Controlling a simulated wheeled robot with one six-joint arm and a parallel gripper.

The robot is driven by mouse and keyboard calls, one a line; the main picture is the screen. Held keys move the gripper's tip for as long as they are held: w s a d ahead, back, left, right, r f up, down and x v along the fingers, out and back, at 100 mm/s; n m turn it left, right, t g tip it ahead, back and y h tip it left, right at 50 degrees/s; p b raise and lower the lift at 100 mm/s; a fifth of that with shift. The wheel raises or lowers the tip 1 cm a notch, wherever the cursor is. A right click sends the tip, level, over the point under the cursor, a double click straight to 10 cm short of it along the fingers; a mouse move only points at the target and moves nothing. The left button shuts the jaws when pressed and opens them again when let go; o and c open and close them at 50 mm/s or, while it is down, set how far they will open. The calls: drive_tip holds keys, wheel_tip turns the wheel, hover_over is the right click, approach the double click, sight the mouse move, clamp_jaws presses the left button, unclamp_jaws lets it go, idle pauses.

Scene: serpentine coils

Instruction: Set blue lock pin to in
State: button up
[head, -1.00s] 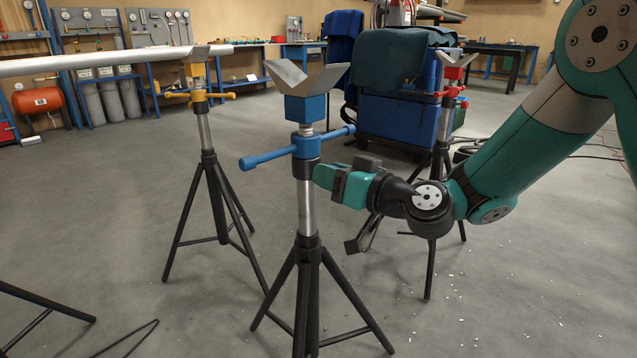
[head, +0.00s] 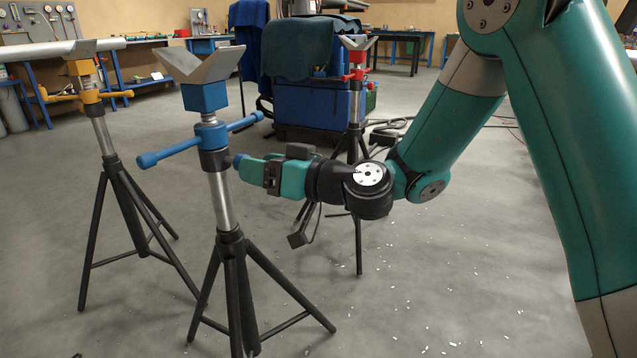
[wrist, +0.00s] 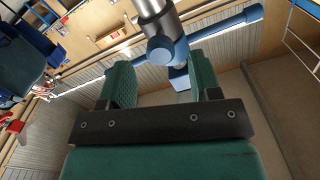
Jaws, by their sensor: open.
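The blue lock pin (head: 237,161) shows as a small rounded blue end on the right side of the blue collar (head: 213,159) of the nearest stand. In the wrist view the lock pin (wrist: 160,47) appears as a round blue knob facing the camera, beside the silver post. My gripper (head: 244,168) is level with the collar, with its fingertips right by the pin. In the wrist view my gripper (wrist: 161,78) is open, its two green fingers apart, with the knob just beyond the gap. Contact with the pin cannot be made out.
The blue T-handle (head: 165,155) crosses the collar, below a V-shaped head (head: 205,68). A yellow stand (head: 92,92) holding a pipe is at left. A red-headed stand (head: 355,75) is behind my arm, near a blue cart (head: 300,95). Floor at lower right is open.

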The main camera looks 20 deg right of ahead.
drive_tip(key=b+v, duration=0.7)
drive_tip(key=v, duration=0.5)
drive_tip(key=shift+s+d, duration=0.25)
drive_tip(key=s+a+f+n+g+h+p, duration=0.1)
drive_tip(key=s+a+f+n+g+p, duration=0.15)
drive_tip(key=s+a+g, duration=0.55)
drive_tip(key=s+d+m+g+h+p, duration=0.1)
drive_tip(key=s+d+g+h+p, duration=0.35)
drive_tip(key=s+h, duration=0.5)
wheel_tip(320, 180, up, 37)
drive_tip(key=s+d+y+p, duration=0.1)
drive_tip(key=p, duration=3.7)
drive_tip(key=shift+s+d+m, duration=0.25)
drive_tip(key=shift+d+m, duration=0.1)
drive_tip(key=shift+m, duration=0.1)
